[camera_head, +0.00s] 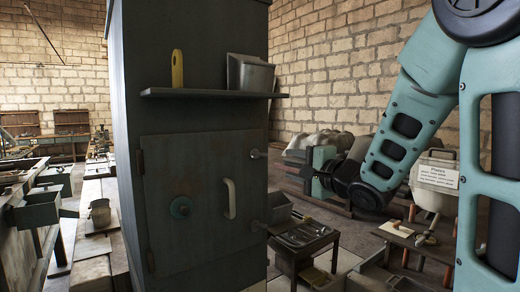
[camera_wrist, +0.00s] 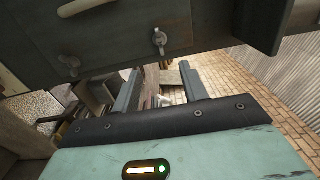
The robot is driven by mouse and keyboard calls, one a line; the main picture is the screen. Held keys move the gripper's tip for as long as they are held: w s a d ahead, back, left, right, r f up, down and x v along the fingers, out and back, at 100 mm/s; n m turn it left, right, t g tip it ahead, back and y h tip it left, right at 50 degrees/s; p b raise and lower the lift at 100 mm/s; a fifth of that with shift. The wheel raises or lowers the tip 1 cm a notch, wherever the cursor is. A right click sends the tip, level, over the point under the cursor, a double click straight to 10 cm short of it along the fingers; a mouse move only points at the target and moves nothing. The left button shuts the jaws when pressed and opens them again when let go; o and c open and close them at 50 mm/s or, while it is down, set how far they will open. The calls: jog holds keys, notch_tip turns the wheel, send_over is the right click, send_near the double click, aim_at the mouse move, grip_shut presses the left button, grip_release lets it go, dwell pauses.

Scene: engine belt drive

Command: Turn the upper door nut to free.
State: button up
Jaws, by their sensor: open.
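The upper door nut (camera_head: 258,153) is a small pale metal wing nut at the right edge of the cabinet door (camera_head: 200,195). It also shows in the wrist view (camera_wrist: 159,40), past the fingertips. The lower door nut (camera_head: 257,226) is below it on the same edge, and in the wrist view it is at left (camera_wrist: 70,65). My gripper (camera_head: 312,172) is right of the upper nut in the head view, clear of it. In the wrist view my gripper (camera_wrist: 160,70) has its two fingers wide apart, with nothing held between them.
A shelf (camera_head: 210,94) sticks out above the door, holding a yellow object (camera_head: 177,69) and a grey bin (camera_head: 250,73). It is at upper right in the wrist view (camera_wrist: 265,22). A pale handle (camera_head: 230,198) is on the door. A small table (camera_head: 303,245) stands below right.

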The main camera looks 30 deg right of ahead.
aim_at(258, 155)
jog(key=w+p, duration=0.6)
jog(key=w, duration=0.8)
jog(key=shift+w+a+p, duration=0.1)
jog(key=shift+a+p, duration=0.1)
jog(key=shift+p, duration=0.15)
grip_shut()
